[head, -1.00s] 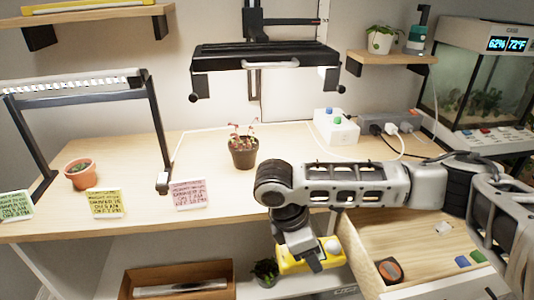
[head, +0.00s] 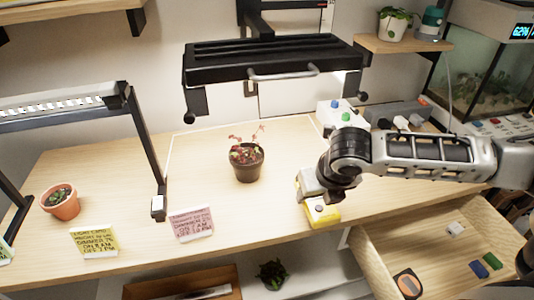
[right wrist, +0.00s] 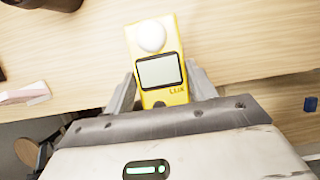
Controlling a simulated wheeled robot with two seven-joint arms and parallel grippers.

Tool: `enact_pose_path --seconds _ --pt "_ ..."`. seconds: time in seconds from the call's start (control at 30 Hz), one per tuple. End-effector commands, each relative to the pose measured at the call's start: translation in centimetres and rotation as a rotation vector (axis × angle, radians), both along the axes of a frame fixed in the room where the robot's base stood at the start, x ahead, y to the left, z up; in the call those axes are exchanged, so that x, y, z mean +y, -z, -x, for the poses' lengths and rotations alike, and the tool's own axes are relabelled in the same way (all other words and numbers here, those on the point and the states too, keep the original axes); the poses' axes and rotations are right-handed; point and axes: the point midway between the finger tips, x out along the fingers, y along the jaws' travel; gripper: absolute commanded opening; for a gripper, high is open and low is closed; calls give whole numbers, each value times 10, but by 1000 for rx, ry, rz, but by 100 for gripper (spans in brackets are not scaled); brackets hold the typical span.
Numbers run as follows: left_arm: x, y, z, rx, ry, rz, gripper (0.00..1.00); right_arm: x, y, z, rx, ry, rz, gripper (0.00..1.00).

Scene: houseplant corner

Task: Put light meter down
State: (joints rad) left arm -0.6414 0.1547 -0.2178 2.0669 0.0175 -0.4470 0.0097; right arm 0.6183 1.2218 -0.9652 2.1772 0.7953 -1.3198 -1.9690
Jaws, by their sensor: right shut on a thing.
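The yellow light meter (head: 322,212) is at the front right of the wooden table (head: 120,180), right of the pink card. It also shows in the right wrist view (right wrist: 164,88), with a white dome, a grey screen and the word LUX. My right gripper (head: 318,190) is shut on the light meter, one finger on each side of it in the right wrist view (right wrist: 160,92). The meter is over or on the tabletop near its front edge; I cannot tell whether it touches. My left gripper is not in view.
A potted red plant (head: 247,162) stands mid-table under the black lamp (head: 270,62). The pink card (head: 191,223) and yellow card (head: 94,242) stand along the front edge. An open drawer (head: 440,250) juts out at the right. A white control box (head: 342,113) stands behind my right arm.

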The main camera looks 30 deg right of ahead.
Motion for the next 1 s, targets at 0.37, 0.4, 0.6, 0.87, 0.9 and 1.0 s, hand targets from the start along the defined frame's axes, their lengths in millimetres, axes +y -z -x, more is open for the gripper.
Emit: enact_pose_path --seconds 0.37,0.4,0.6,0.87,0.9,1.0 --pt "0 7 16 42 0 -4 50 -21 -2 -95 -5 6 -5 29" --pt "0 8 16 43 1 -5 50 -24 -2 -105 -4 6 -5 29" --pt "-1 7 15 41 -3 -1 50 -34 -2 -150 -4 3 -4 29" --pt "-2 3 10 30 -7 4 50 -40 1 -169 0 1 -2 29" --pt "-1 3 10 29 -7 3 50 -40 5 -169 0 1 -2 29" --pt "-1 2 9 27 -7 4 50 -40 18 -168 3 1 0 29"
